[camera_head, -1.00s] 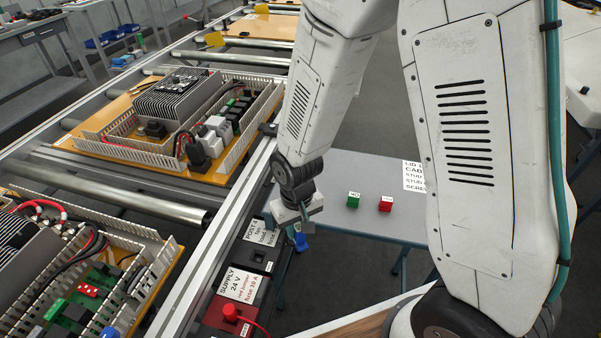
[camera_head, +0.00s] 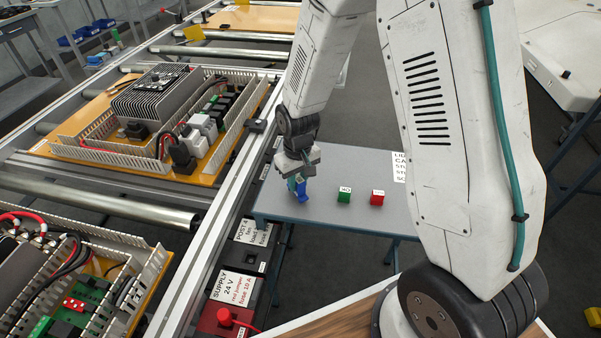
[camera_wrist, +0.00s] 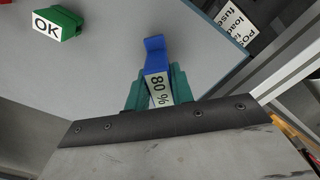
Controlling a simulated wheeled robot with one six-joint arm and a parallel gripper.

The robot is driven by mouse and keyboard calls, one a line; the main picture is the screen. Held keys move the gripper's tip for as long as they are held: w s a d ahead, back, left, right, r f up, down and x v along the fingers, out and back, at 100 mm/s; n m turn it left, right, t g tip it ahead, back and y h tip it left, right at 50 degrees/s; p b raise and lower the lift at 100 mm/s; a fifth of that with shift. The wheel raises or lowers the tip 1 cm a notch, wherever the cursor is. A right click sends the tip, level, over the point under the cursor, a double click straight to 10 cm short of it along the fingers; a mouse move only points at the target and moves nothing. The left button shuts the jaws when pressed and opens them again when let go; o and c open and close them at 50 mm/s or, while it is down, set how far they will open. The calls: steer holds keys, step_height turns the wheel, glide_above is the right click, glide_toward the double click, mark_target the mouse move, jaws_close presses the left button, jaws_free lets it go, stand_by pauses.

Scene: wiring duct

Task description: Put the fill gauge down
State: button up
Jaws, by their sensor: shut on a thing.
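The fill gauge (camera_wrist: 155,57) is a blue piece with a white "80 %" label. It also shows in the head view (camera_head: 301,190), below my gripper. My gripper (camera_wrist: 152,92) has teal fingers shut on the gauge, one on each side of the label. In the head view my gripper (camera_head: 295,176) is over the left part of the grey side table (camera_head: 330,215). I cannot tell whether the gauge touches the table top.
A green "OK" block (camera_head: 344,196) and a red block (camera_head: 377,198) stand on the table, right of the gauge. The conveyor rail (camera_head: 215,215) runs along the table's left side. A supply box (camera_head: 222,318) with a red plug sits in front. Table around the blocks is clear.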

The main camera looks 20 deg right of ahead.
steer(key=w+d, duration=0.2)
steer(key=w, duration=0.1)
steer(key=shift+d, duration=0.15)
steer(key=shift+f, duration=0.3)
steer(key=shift+f, duration=0.1)
steer(key=o, duration=1)
steer(key=shift+c, duration=0.2)
